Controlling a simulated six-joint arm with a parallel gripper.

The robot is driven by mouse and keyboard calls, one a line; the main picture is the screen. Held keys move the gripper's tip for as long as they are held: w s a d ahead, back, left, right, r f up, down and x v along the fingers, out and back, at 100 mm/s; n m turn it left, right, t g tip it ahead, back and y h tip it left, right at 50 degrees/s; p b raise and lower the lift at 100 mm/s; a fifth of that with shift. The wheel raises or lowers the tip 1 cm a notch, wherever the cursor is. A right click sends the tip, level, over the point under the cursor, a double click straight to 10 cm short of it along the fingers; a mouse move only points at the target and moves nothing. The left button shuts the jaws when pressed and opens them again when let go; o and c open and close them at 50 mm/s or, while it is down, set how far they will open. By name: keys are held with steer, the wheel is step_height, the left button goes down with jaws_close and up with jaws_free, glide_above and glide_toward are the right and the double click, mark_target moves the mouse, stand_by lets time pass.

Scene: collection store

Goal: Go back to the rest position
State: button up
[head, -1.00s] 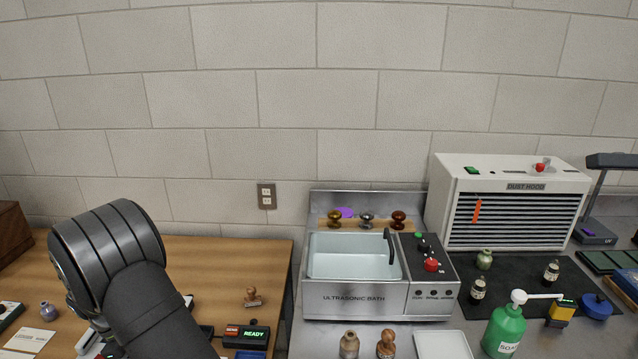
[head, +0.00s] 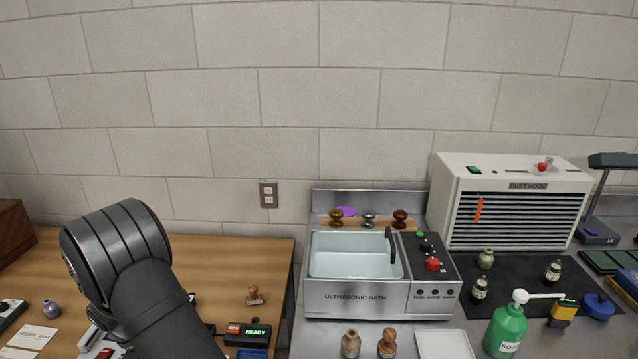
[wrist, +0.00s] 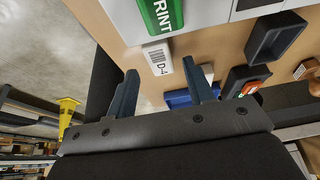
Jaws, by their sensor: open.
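My gripper (wrist: 162,92) shows in the wrist view with its two dark fingers apart and nothing between them. Beyond the fingertips is a white label marked D-4 (wrist: 158,62) and a green panel with the letters PRINT (wrist: 160,14). In the head view my dark arm stands over the left wooden desk (head: 215,262), and my gripper is hidden there.
To the right stand the ultrasonic bath (head: 345,299), the dust hood (head: 455,190) and a green soap bottle (head: 505,330). A yellow object (wrist: 68,108) shows far below in the wrist view.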

steer(key=w+d+r, duration=0.4)
steer(key=d+r, duration=0.5)
steer(key=d, duration=0.3)
step_height(320, 180, up, 25)
steer(key=w+d+f+n, duration=0.1)
steer(key=w+d, duration=0.7)
steer(key=w, duration=0.1)
steer(key=shift+n+t, duration=0.3)
steer(key=shift+d, duration=0.1)
